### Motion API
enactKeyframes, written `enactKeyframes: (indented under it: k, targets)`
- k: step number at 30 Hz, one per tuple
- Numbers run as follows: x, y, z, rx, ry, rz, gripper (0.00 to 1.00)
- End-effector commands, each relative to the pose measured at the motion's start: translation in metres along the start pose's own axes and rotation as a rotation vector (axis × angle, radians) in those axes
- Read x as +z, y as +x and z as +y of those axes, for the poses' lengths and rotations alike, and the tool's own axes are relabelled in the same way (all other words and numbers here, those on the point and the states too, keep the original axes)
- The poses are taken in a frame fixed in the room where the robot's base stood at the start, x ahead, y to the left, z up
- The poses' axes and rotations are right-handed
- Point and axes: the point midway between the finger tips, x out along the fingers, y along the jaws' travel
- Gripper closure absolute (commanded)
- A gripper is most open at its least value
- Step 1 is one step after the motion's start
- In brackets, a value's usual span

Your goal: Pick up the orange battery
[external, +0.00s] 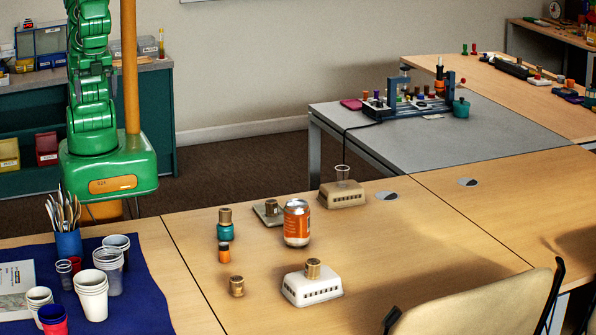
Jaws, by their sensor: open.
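A small orange cylinder with a dark band at its top, which looks like the orange battery (224,254), stands upright on the wooden table (400,270) in the external view. It stands in front of a teal jar with a brass-coloured top (225,232), with a brass weight (237,287) nearer the camera. My gripper (112,211), under a green housing, hangs open at the upper left, well away from the battery and to its left. Its fingers are thin and hard to make out; nothing shows between them.
An orange can (297,223) stands right of the battery, with a white vented block (312,287) in front. Cups (92,296) and a blue brush pot (68,243) stand on a blue mat (145,300) at left. A chair (480,308) is at front right.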

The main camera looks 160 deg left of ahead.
Motion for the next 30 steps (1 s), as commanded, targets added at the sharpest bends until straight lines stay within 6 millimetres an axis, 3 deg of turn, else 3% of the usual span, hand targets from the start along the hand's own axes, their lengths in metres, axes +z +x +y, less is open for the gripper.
enactKeyframes:
  k: [4, 11, 20, 30]
  targets:
    - [0.018, 0.01, 0.003, -0.002, -0.002, -0.01, 0.0]
    - [0.024, 0.012, 0.004, -0.003, -0.004, -0.011, 0.0]
    - [0.024, 0.012, 0.004, -0.003, -0.004, -0.011, 0.43]
    - [0.02, 0.012, 0.003, -0.003, -0.004, -0.012, 0.43]
